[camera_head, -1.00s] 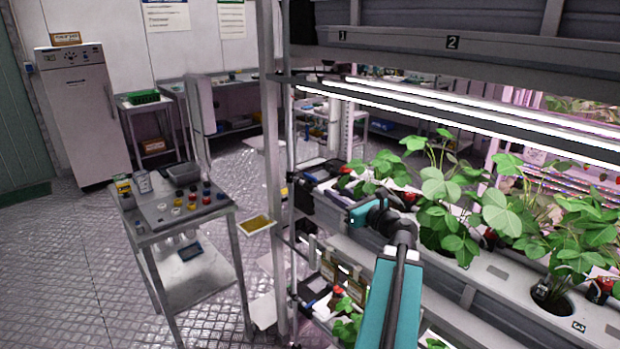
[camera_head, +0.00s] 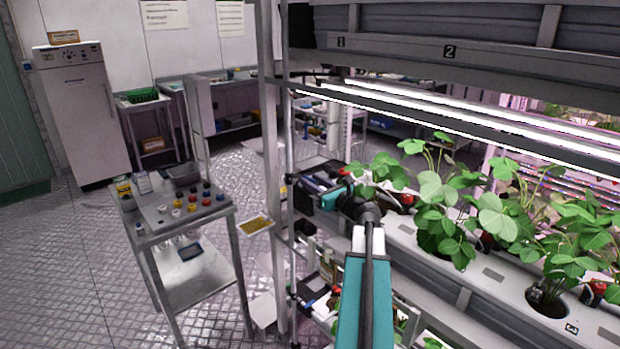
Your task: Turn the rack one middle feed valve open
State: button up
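My arm reaches up from the bottom of the picture to the left end of the rack's middle planted tier. Its wrist has teal and black parts, and my gripper (camera_head: 322,203) is at its far end, small and dark against the rack. Its fingers do not show clearly, so I cannot tell whether it is open or shut. A small red part (camera_head: 343,171) shows just behind the wrist, at the tier's left end. I cannot tell whether it is the middle feed valve. No valve handle can be read clearly, and my wrist hides part of that area.
Leafy plants (camera_head: 440,200) stand in the white channel (camera_head: 490,272) right of my arm. A rack upright (camera_head: 272,180) stands left of my wrist. A yellow card (camera_head: 255,225) juts out beside it. A steel cart (camera_head: 160,228) with coloured knobs stands left. Open floor lies further left.

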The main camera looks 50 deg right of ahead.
jog(key=shift+w+d, duration=0.15)
jog(key=shift+w, duration=0.95)
grip_shut()
jog(key=shift+d+n+y, duration=0.1)
jog(key=shift+n+y, duration=0.2)
jog(key=shift+y, duration=0.5)
grip_release()
